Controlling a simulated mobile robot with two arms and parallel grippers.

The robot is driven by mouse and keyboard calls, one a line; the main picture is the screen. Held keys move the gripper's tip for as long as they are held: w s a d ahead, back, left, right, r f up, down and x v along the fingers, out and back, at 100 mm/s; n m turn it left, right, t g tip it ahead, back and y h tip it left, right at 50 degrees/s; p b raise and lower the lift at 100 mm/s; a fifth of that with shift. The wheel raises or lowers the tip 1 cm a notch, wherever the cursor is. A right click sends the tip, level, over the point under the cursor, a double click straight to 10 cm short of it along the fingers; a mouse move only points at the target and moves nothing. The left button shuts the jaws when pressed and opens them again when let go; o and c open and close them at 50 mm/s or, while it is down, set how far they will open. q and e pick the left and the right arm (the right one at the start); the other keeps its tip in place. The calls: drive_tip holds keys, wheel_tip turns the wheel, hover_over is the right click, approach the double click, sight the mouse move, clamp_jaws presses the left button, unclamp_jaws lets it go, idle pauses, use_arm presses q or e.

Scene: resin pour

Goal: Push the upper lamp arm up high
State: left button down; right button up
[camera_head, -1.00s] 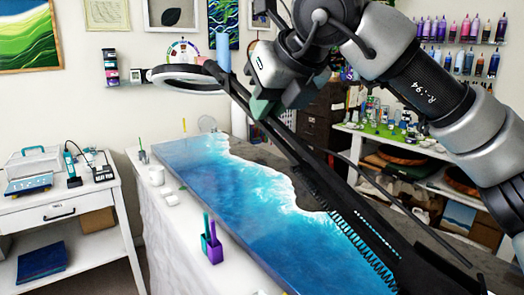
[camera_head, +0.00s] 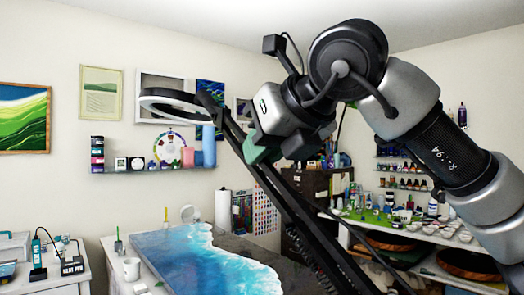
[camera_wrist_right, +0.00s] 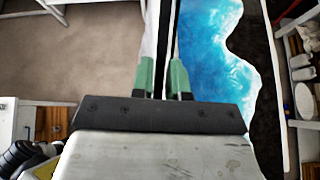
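The lamp has a white ring head (camera_head: 180,104) and a long black upper lamp arm (camera_head: 285,200), which slopes from the ring down to the lower right in the head view. My right gripper (camera_head: 252,150), with green fingertips, is at this arm, a little below the ring. In the right wrist view, the green fingers (camera_wrist_right: 163,78) lie close on both sides of the dark arm (camera_wrist_right: 163,30) and appear shut on it. The lamp's lower joint and base are hidden or out of frame. My left gripper is not in view.
A blue ocean resin panel (camera_head: 190,255) lies on the white table under the lamp. A white side table (camera_head: 75,280) stands at left, and supply shelves (camera_head: 440,240) stand at right.

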drive_tip(key=o, duration=0.4)
drive_tip(key=b+v, duration=0.1)
drive_tip(key=v, duration=1)
drive_tip(key=shift+b, duration=0.4)
